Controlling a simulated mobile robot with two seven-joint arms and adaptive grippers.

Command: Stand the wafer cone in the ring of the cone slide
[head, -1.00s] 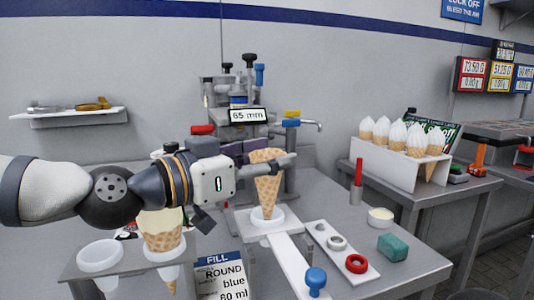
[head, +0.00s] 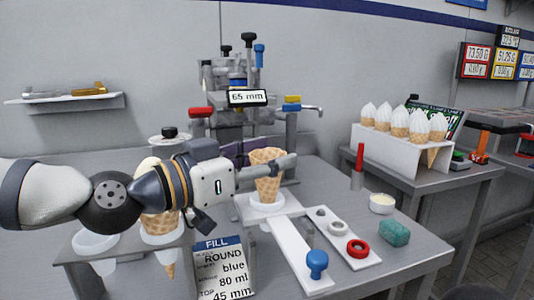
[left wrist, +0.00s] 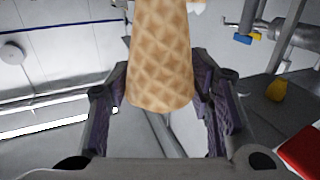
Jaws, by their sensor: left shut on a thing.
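The wafer cone (head: 267,187) is upright, point down, at the white ring (head: 258,205) of the cone slide (head: 297,252). Its lower end is hidden within the ring; I cannot tell whether it rests there. My left gripper (head: 270,165) is shut on the wafer cone near its upper part, coming from the left. In the left wrist view the cone (left wrist: 160,60) shows between the two purple-padded fingers (left wrist: 160,110). The slide has a blue knob (head: 317,262) at its near end. My right gripper is not in view.
A filling machine (head: 240,115) with a 65 mm display stands behind the ring. A holder (head: 97,242) with another cone (head: 160,225) is at the left, beside a FILL card (head: 222,268). A plate with red ring (head: 358,248) and a green sponge (head: 394,232) lie right.

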